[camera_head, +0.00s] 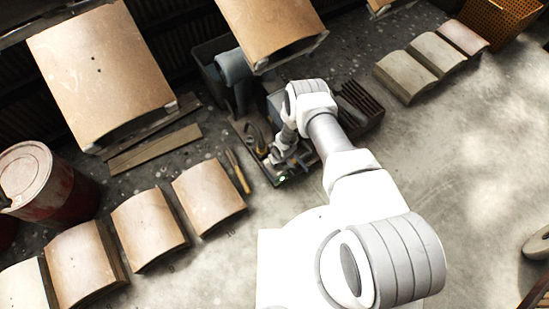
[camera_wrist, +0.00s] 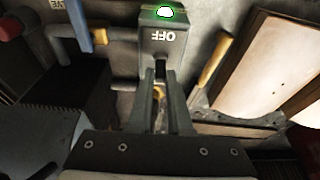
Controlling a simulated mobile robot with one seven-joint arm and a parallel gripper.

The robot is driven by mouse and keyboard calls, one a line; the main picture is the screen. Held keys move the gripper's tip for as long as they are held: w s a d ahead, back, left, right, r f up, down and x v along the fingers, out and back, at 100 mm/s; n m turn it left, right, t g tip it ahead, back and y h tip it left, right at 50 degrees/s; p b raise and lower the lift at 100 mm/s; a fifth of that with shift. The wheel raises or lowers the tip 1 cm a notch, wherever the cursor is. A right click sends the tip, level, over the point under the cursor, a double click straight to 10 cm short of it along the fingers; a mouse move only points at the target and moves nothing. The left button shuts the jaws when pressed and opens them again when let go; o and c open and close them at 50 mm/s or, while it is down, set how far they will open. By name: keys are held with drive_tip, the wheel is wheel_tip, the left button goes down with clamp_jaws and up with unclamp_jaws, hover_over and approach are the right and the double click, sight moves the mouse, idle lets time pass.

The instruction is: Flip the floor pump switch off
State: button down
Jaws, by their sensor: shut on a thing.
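The floor pump's grey switch box (camera_wrist: 178,42) shows in the wrist view, with an OFF label and a lit green lamp (camera_wrist: 164,12) on it. A small dark switch lever (camera_wrist: 160,69) stands out below the label. My gripper (camera_wrist: 160,82) has its two fingers on either side of the lever and is shut on it. In the head view the pump (camera_head: 262,140) sits on the floor, partly hidden by my arm. Its green lamp shows there too (camera_head: 282,178). My gripper (camera_head: 290,162) is small and partly hidden there.
A blue-handled valve (camera_wrist: 80,25) and pipes sit left of the switch box. A yellow-handled tool (camera_head: 238,171) lies on the floor beside the pump. Curved panels (camera_head: 209,195) stand to the left, and a red barrel (camera_head: 45,180) is farther left. Floor at right is open.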

drive_tip(key=shift+s+d+t+y+p, duration=0.2)
drive_tip(key=shift+s+t+y+p, duration=0.15)
drive_tip(key=shift+t, duration=0.2)
drive_tip(key=shift+s+d+t+y+p, duration=0.1)
drive_tip(key=shift+s+d+t+y, duration=0.1)
drive_tip(key=shift+t+y, duration=0.3)
drive_tip(key=shift+f, duration=0.1)
drive_tip(key=c, duration=0.8)
unclamp_jaws()
drive_tip(key=shift+c, duration=0.2)
